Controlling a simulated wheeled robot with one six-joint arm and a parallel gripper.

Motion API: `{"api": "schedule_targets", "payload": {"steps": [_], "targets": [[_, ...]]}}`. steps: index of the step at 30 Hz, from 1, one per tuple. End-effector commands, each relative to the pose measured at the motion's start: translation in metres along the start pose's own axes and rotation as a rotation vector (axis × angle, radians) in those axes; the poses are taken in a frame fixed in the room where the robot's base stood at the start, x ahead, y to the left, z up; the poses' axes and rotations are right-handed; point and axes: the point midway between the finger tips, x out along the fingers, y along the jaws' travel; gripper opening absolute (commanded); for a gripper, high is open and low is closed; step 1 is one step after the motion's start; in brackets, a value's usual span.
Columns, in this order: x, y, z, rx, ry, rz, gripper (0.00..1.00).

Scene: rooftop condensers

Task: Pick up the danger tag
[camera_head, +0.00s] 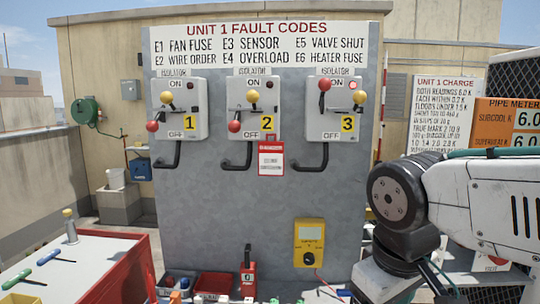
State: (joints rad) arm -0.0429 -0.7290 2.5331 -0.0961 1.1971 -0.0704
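A red tag with a white printed panel, which looks like the danger tag (271,160), hangs upright on the grey board (215,215), just below and right of isolator 2 (254,109). Its small print is too fine to read. A small red piece shows at its top edge. My arm fills the right side of the view, with its white link and dark joint well to the right of the tag. My gripper is not in view, so whether it is open or shut does not show.
Isolator 1 (180,109) and isolator 3 (335,109) flank isolator 2, with black handles curving below. Isolator 3's red-knobbed lever points up towards ON. A yellow meter (309,243) is lower on the board. Red bins (213,284) stand below; a red-edged bench (100,262) is left.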

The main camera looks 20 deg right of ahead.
Motion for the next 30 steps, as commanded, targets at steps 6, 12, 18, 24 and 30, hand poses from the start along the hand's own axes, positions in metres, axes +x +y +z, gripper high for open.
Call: {"api": "schedule_targets", "payload": {"steps": [6,12,18,24,30], "targets": [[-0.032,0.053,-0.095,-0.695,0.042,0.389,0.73],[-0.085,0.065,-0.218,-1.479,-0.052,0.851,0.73],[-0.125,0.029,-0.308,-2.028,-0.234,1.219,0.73],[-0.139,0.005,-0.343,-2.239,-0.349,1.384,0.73],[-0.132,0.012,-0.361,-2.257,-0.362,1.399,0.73]]}}
